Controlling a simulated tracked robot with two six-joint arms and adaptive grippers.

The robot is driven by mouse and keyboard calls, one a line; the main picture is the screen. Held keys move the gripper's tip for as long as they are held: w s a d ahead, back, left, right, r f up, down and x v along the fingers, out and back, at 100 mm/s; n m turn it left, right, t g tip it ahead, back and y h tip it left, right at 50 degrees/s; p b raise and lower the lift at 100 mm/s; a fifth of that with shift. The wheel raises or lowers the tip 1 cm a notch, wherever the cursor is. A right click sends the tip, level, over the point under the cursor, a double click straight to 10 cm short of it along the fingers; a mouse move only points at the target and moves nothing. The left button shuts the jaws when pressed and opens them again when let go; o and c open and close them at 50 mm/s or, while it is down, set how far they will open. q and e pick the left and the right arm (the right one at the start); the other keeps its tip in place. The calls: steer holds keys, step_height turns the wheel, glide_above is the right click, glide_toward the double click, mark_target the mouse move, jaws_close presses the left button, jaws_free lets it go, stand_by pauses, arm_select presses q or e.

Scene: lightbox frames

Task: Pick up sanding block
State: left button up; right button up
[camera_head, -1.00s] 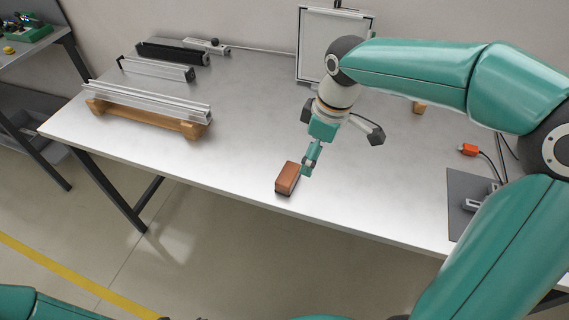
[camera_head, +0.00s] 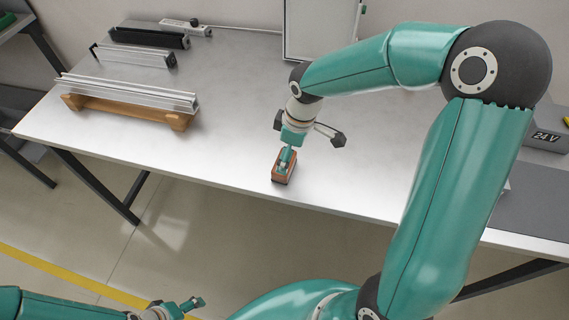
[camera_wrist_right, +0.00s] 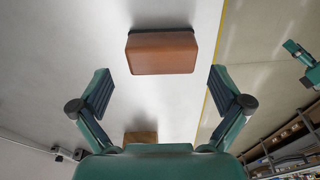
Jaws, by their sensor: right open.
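The sanding block (camera_head: 278,178), a reddish-brown block with a dark underside, lies on the table near its front edge. My right gripper (camera_head: 285,163) is above it in the head view and covers part of it. In the right wrist view the block (camera_wrist_right: 161,53) lies ahead of the open fingers of my right gripper (camera_wrist_right: 160,92), roughly centred between them, with nothing held. My left gripper (camera_head: 192,304) is low at the bottom of the head view, away from the table; its finger opening is unclear.
Aluminium profiles on wooden supports (camera_head: 130,100) stand on the table's left, with dark and silver rails (camera_head: 150,38) behind. A white framed panel (camera_head: 310,30) stands at the back. A small brown piece (camera_wrist_right: 140,137) shows near the palm.

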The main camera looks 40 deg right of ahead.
steer(key=shift+w+a+f+p, duration=0.15)
steer(key=shift+f, duration=0.75)
steer(key=shift+w+a+f+p, duration=0.15)
steer(key=shift+w+f, duration=0.05)
steer(key=shift+f, duration=0.7)
steer(key=shift+w+a+f+p, duration=0.15)
steer(key=shift+f, duration=0.75)
steer(key=c, duration=1)
steer(key=shift+o, duration=0.2)
steer(key=shift+r, duration=0.2)
step_height(320, 180, up, 20)
steer(key=shift+f, duration=0.15)
